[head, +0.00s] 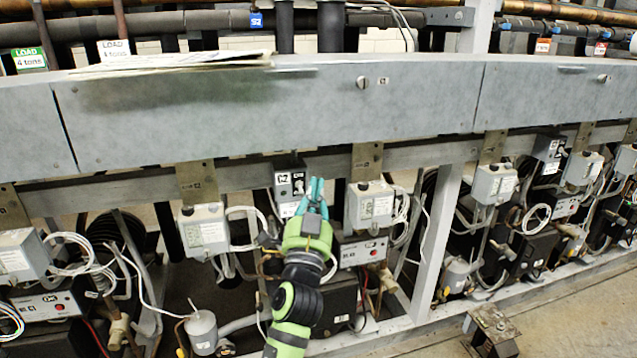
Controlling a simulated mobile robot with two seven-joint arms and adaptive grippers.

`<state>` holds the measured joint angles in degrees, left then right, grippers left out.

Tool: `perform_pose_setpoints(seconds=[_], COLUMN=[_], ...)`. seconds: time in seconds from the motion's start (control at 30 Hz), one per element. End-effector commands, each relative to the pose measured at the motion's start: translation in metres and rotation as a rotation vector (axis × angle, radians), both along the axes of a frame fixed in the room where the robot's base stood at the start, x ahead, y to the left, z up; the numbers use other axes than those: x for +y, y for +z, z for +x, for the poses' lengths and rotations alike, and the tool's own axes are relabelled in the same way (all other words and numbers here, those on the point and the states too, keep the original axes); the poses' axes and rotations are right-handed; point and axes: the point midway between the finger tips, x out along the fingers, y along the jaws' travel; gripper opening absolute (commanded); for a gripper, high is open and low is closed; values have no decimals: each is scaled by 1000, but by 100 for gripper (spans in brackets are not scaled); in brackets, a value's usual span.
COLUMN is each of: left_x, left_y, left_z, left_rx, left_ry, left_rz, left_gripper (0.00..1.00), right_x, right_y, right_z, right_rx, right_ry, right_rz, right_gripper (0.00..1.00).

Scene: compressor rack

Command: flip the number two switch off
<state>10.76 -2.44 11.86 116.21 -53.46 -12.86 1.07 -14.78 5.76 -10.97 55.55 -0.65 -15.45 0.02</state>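A grey switch box (290,186) with a dark label that seems to read C2 hangs under the long grey metal channel, near the middle of the head view. A small toggle shows at its top, but its position is too small to tell. My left gripper (316,184), with teal fingers on a green and black wrist, reaches up from below. Its fingertips are close together with nothing visible between them. They are just right of the switch box's face and overlap its right edge; I cannot tell whether they touch it. My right gripper is out of view.
Grey pressure control boxes (203,231) and (371,205) hang on either side, with coiled white tubes. A similar switch box (549,150) sits farther right. The channel (270,110) overhangs my gripper. An upright post (437,240) stands to the right. Bare floor (560,310) shows at lower right.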

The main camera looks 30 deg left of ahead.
Motion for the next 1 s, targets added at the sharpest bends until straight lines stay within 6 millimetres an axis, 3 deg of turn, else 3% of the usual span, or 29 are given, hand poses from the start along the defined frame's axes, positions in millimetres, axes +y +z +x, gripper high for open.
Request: perform_pose_setpoints(seconds=[0.1,0.37,1.0], left_x=[-4,-13,-15], left_y=[-20,-46,-49], left_z=[-16,-41,-47], left_rx=[1,1,-1], left_ry=[1,1,0], left_rz=[-3,-2,1], left_gripper=[0,0,0], right_x=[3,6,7], right_y=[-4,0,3], right_z=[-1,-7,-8], right_rx=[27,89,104], right_ry=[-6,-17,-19], right_rz=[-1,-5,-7], right_gripper=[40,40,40])
